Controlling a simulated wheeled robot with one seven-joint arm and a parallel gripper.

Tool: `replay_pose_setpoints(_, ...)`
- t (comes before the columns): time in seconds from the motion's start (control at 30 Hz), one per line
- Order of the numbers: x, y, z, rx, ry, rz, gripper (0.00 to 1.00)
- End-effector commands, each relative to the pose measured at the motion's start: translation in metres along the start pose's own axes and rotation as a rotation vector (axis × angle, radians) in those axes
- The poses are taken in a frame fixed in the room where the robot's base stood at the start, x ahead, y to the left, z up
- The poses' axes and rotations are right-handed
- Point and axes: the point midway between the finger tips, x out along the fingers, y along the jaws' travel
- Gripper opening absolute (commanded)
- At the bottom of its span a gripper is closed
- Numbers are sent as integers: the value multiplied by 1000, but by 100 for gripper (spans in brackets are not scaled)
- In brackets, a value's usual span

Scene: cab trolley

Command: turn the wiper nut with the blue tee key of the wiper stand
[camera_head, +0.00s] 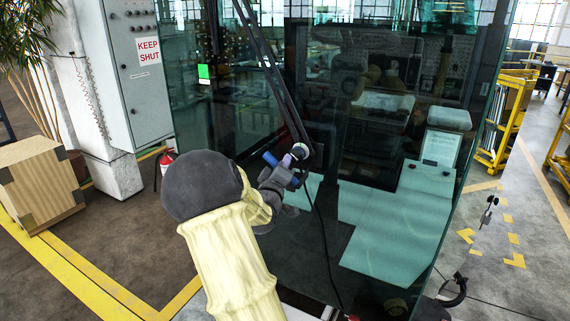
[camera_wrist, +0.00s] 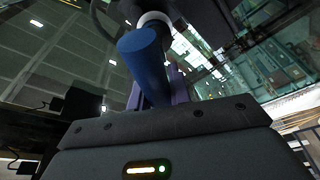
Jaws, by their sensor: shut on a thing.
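The blue tee key (camera_head: 270,158) is in my gripper (camera_head: 283,171) in front of the cab's glass. My gripper is shut on its cross handle, and blue shows on both sides of the jaws. In the wrist view the blue bar (camera_wrist: 145,60) rises from between the fingers. The key's far end is at a pale collar (camera_head: 300,151) at the foot of the wiper arm (camera_head: 272,75). A white ring (camera_wrist: 155,18) and a dark hub show there in the wrist view. The wiper nut is hidden, so I cannot tell how the key sits on it.
The cab's glass (camera_head: 250,130) stands close behind my gripper. A black cable (camera_head: 322,235) hangs below the wiper pivot. A wooden crate (camera_head: 40,180), a grey cabinet (camera_head: 128,75) and a red extinguisher (camera_head: 167,158) stand at left. Yellow racks (camera_head: 510,115) stand at right.

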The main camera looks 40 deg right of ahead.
Motion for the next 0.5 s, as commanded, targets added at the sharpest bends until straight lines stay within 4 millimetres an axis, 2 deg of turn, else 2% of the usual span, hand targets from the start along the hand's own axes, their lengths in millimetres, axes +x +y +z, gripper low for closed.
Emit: replay_pose_setpoints(0.5,-24,1,-7,3,1,2,0)
